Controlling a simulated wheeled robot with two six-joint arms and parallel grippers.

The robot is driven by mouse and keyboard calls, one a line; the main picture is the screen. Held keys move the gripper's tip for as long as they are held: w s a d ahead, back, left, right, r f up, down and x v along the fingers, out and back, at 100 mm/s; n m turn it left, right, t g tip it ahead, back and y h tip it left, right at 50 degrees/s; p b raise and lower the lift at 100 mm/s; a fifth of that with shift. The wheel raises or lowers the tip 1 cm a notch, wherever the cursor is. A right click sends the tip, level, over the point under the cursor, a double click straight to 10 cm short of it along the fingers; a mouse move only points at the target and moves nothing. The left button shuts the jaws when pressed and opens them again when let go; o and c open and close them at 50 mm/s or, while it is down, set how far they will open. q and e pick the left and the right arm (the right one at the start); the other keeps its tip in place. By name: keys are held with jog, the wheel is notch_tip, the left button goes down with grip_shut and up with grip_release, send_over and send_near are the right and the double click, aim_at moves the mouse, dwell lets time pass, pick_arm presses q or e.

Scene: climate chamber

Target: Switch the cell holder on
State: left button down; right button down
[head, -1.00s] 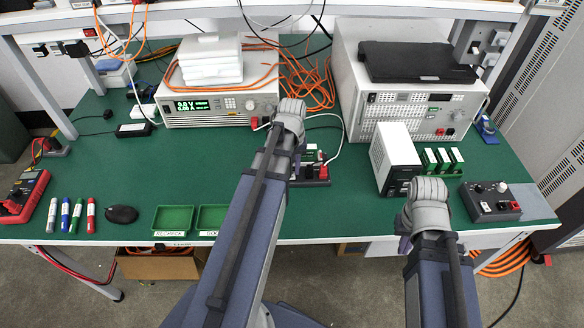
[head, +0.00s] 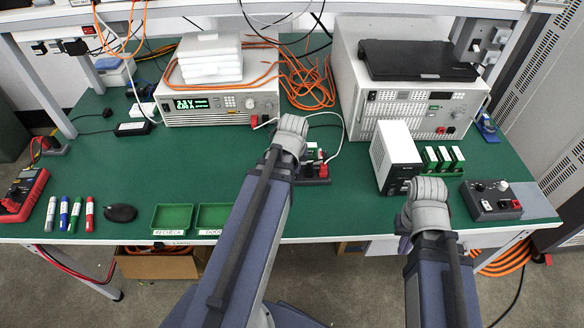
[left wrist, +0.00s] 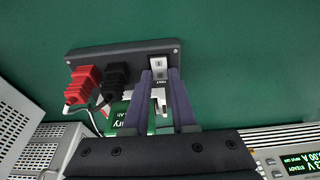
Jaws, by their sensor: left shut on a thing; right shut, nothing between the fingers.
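The cell holder (head: 322,170) is a dark block on the green bench, partly hidden behind my left arm in the head view. In the left wrist view the holder (left wrist: 120,50) carries a red plug (left wrist: 84,82), a black plug (left wrist: 115,80), a pale switch marked TEST (left wrist: 158,66) and a green cell (left wrist: 122,118). My left gripper (left wrist: 161,75) has its purple fingertips on either side of the switch and is shut on it. The fingers hide part of the cell. My right gripper (head: 403,240) is shut and empty near the bench's front edge.
A power supply (head: 218,104) with a lit green display stands behind the holder. A white box (head: 396,155), several green cells in a rack (head: 442,160) and a control box (head: 490,202) stand at right. Green trays (head: 173,217) lie front left.

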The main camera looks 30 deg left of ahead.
pick_arm(q)
jog(key=c, duration=0.7)
grip_release()
jog(key=shift+r, duration=0.1)
jog(key=p+v, duration=0.7)
jog(key=shift+r+p, duration=0.3)
jog(key=shift+d, duration=0.1)
jog(key=s+d+m+g+p, duration=0.1)
jog(key=s+d+m, duration=0.1)
jog(key=d, duration=0.6)
jog(key=s+d+r+m+g+p, duration=0.1)
jog(key=d+m, duration=0.3)
jog(key=d, duration=0.4)
jog(key=s+d+r+m+g+p, duration=0.1)
jog(key=s+d+m, duration=0.2)
jog(key=d, duration=0.5)
jog(key=shift+s+d+r+m, duration=0.1)
jog(key=shift+s+r+m, duration=0.2)
jog(key=shift+m, duration=0.3)
